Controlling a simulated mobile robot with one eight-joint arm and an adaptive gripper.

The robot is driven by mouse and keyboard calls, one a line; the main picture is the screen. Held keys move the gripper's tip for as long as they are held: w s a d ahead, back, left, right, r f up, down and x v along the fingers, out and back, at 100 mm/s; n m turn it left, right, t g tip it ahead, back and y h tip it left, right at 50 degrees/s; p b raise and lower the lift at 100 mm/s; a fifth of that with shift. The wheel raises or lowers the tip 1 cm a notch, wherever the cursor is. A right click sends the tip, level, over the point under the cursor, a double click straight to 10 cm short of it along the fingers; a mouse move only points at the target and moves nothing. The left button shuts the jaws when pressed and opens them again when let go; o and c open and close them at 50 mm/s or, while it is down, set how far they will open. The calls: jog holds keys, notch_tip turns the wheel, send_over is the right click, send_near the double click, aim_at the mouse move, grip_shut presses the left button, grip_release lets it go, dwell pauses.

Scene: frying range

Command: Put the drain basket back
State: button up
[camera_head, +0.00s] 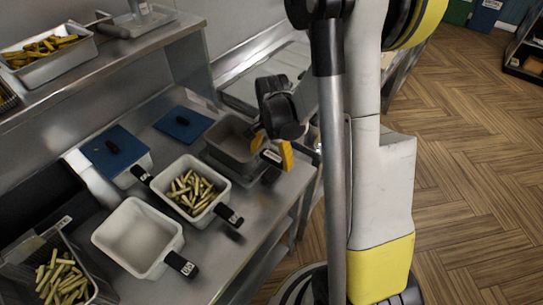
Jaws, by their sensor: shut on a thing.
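The drain basket, a grey rectangular basket (231,141), is at the right end of the steel counter, just left of my gripper. My gripper (273,151) has yellow fingertips and is shut on the basket's dark handle, which carries a white label. The arm and gripper body partly hide the basket's right side. Another grey container edge shows just below the basket; I cannot tell whether the basket rests in it or hangs above it.
A white basket of fries (206,210) and an empty white basket (137,238) stand on the counter. Two blue lids (183,124) lie behind them. A dark wire basket of fries (89,279) is at lower left. A shelf above holds a fries tray (51,63).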

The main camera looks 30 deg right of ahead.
jog(key=shift+f+b, duration=0.35)
jog(key=shift+b, duration=0.1)
dwell(0.4)
jog(key=o, duration=1.1)
jog(key=shift+o, duration=0.2)
jog(key=shift+r, duration=0.1)
